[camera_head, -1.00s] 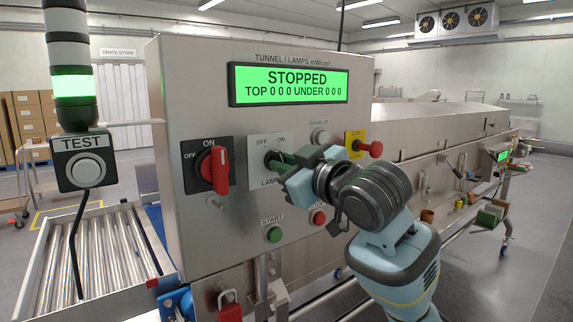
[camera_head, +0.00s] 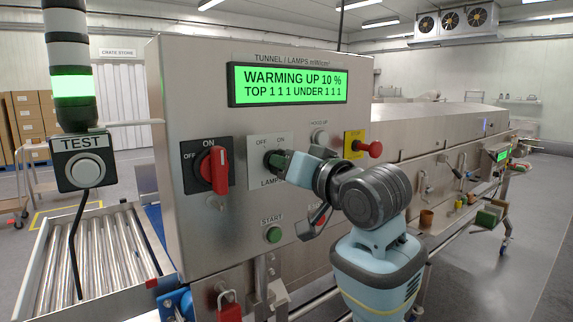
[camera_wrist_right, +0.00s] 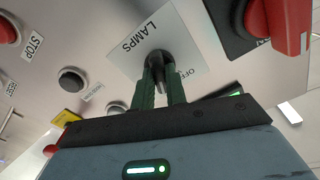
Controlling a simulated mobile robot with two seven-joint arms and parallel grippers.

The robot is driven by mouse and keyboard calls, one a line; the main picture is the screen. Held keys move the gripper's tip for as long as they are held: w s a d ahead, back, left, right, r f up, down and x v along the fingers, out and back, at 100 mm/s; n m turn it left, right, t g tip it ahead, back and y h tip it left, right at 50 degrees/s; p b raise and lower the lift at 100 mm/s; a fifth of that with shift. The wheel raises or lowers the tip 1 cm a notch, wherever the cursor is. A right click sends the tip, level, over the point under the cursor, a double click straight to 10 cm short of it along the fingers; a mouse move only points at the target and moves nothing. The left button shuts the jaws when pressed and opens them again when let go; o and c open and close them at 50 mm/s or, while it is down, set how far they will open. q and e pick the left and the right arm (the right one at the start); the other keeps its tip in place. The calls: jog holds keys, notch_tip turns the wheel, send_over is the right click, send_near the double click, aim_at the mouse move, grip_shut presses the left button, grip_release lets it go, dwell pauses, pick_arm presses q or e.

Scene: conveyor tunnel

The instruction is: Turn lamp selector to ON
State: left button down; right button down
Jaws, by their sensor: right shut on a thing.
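The lamp selector is a black knob on a pale plate marked LAMPS (camera_head: 257,147), with OFF and ON labels above it, on the steel control panel (camera_head: 190,100). My right gripper (camera_head: 276,159) is shut on the knob, its green fingers on either side. In the right wrist view the black knob (camera_wrist_right: 158,66) sits between the two fingers (camera_wrist_right: 160,88). The gripper hides much of the knob in the head view. The display (camera_head: 288,84) reads WARMING UP 10 %, TOP 1 1 1 UNDER 1 1 1. My left gripper is not in view.
A red rotary switch (camera_head: 219,170) is left of the selector. A green START button (camera_head: 273,235) is below it. A yellow-backed red stop knob (camera_head: 374,149) is to the right. A TEST button box (camera_head: 83,164) and roller conveyor (camera_head: 95,260) stand at the left.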

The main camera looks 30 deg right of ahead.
jog(key=shift+m, duration=0.6)
jog(key=c, duration=1.4)
grip_release()
jog(key=shift+c, duration=0.2)
jog(key=shift+w, duration=0.1)
